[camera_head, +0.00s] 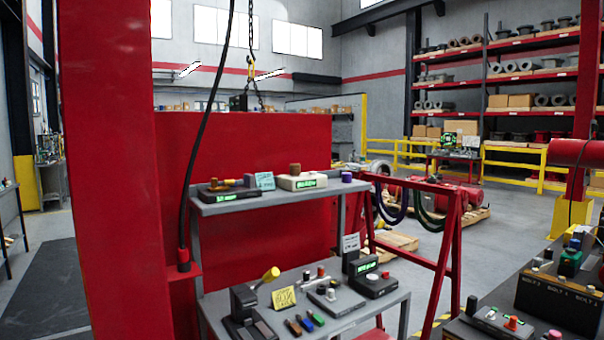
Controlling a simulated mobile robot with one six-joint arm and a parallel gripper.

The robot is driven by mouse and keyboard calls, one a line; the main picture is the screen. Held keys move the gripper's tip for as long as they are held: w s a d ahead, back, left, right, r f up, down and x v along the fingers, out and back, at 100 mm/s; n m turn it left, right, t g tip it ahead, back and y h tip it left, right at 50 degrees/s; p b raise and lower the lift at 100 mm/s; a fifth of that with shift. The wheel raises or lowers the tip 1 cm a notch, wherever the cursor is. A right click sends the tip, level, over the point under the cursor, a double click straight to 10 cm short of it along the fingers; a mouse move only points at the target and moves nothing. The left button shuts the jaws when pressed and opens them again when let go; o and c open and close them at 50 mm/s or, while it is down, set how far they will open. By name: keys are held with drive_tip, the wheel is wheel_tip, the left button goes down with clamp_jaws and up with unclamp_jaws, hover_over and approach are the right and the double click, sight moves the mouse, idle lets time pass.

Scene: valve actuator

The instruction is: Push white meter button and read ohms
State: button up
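A white box with a lit green display (302,182) stands on the upper shelf of a grey bench; it looks like the white meter. The digits are too small to read. A brown round knob or cap (295,169) shows at its top; I cannot tell whether it is the button. Black devices with green displays also stand on the upper shelf (216,193) and on the lower top (373,284). My gripper is not in view.
The grey bench (398,298) holds a yellow note (284,298), a yellow-knobbed lever (270,274) and several small tools. A red stand with hoses (450,235) is right of it. A dark table with devices (548,300) fills the lower right. Open floor shows between them.

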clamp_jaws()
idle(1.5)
